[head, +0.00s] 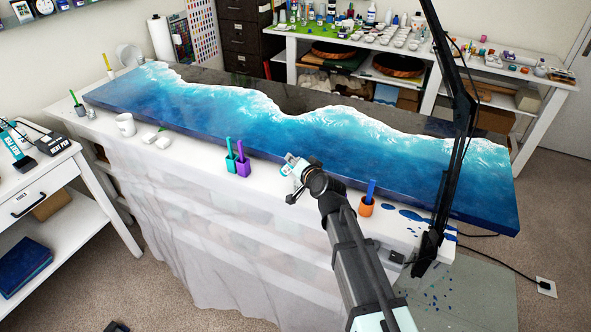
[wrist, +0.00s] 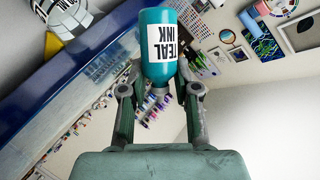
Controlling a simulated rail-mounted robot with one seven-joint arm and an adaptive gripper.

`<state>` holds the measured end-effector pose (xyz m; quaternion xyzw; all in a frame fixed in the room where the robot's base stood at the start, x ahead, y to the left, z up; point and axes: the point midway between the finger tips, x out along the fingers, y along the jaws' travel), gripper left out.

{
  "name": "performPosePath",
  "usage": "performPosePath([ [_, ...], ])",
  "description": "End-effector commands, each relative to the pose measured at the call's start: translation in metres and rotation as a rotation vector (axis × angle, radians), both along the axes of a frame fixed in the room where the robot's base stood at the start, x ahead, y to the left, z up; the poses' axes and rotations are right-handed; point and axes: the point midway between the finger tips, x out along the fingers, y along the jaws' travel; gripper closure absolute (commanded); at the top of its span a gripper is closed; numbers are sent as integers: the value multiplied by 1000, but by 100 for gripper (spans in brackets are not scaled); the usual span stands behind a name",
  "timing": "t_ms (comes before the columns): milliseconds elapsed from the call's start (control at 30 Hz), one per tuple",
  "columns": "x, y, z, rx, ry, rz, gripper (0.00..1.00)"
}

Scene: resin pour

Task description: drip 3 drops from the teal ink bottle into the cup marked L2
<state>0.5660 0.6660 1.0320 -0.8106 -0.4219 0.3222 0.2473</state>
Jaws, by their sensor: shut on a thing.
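My gripper (wrist: 160,88) is shut on the teal ink bottle (wrist: 183,72), with a finger on each side of its narrow end. In the head view, my gripper (head: 298,172) is at the front edge of the long table, right of the purple cup, with the bottle partly hidden. No L2 mark is readable. A round white thing with dark markings (wrist: 68,18) shows at the upper left of the wrist view; I cannot tell if it is the cup.
A blue and white resin slab (head: 330,140) covers most of the table. Along the front edge stand a white mug (head: 125,124), a teal cup (head: 231,165), a purple cup (head: 243,169) and an orange cup (head: 366,209). A black stand (head: 462,130) rises at the right.

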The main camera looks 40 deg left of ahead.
Motion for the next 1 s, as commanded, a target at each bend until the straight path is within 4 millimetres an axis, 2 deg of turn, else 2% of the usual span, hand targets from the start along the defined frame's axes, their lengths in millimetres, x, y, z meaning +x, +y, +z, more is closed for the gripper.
performPosePath([
  [33, 0, 0, -7, 24, 26, -2, 99],
  [400, -3, 2, -18, 215, 247, 1, 99],
  [1000, -4, 4, -33, 398, 458, 0, 99],
])
